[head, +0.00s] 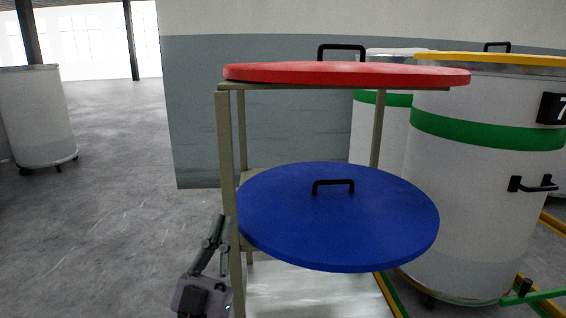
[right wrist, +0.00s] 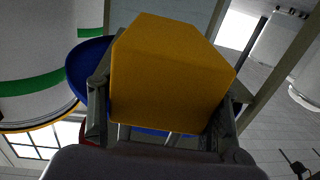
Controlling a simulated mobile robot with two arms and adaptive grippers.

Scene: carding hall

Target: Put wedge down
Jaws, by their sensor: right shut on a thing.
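A yellow wedge (right wrist: 170,75) fills the middle of the right wrist view, with a flat, many-sided face toward the camera. My right gripper (right wrist: 168,110) is shut on it, with a grey finger on each side. The wedge and my right gripper are not visible in the head view. My left gripper (head: 218,232) shows at the lower left of the rack in the head view, pointing up beside the front post. I cannot tell whether its fingers are apart.
A metal rack (head: 224,160) holds a red lid (head: 340,73) on top and a blue lid (head: 335,225) below. White cans (head: 485,185) with green bands stand at the right. Another can (head: 38,115) stands far left. Open floor (head: 110,180) lies at the left.

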